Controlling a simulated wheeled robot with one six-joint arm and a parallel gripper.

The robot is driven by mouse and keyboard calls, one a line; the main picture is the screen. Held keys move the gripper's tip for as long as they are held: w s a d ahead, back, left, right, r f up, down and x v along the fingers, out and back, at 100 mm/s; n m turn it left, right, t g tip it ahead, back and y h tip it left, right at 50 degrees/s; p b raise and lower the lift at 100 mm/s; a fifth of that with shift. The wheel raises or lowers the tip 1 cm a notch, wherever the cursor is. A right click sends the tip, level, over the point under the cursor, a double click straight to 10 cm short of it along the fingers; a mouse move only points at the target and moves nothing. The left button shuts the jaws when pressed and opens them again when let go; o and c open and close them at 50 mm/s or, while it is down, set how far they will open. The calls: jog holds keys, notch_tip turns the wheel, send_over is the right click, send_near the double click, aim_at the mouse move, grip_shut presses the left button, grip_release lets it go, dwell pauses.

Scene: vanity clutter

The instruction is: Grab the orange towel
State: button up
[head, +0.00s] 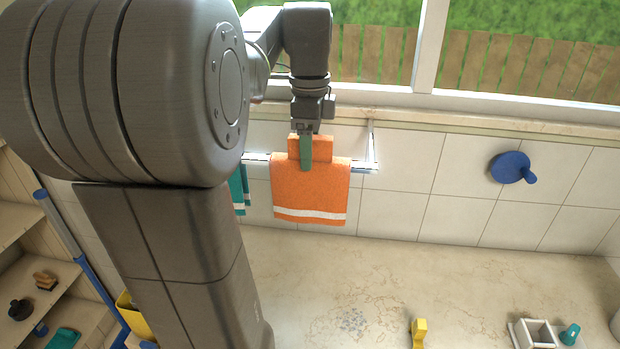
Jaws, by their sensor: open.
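The orange towel (311,192) hangs folded over a rail (365,169) on the tiled wall below the window. A white stripe runs near its lower edge. My gripper (305,166) is at the top of the towel, seen from behind, with a green finger overlapping the towel in the picture. The gripper is open. I cannot tell whether its fingers touch the towel or straddle it, as the far finger is hidden.
A teal towel (239,190) hangs left of the orange one, partly behind my arm. A blue round wall fixture (511,167) sits to the right. A yellow object (419,331) and a white holder (534,334) stand on the counter (380,280), whose middle is clear.

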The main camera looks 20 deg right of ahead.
aim_at(311, 181)
jog(key=shift+s+d+f, duration=0.1)
jog(key=shift+s+f, duration=0.05)
jog(key=shift+f, duration=1.2)
jog(key=c, duration=1.4)
jog(key=shift+r, duration=0.15)
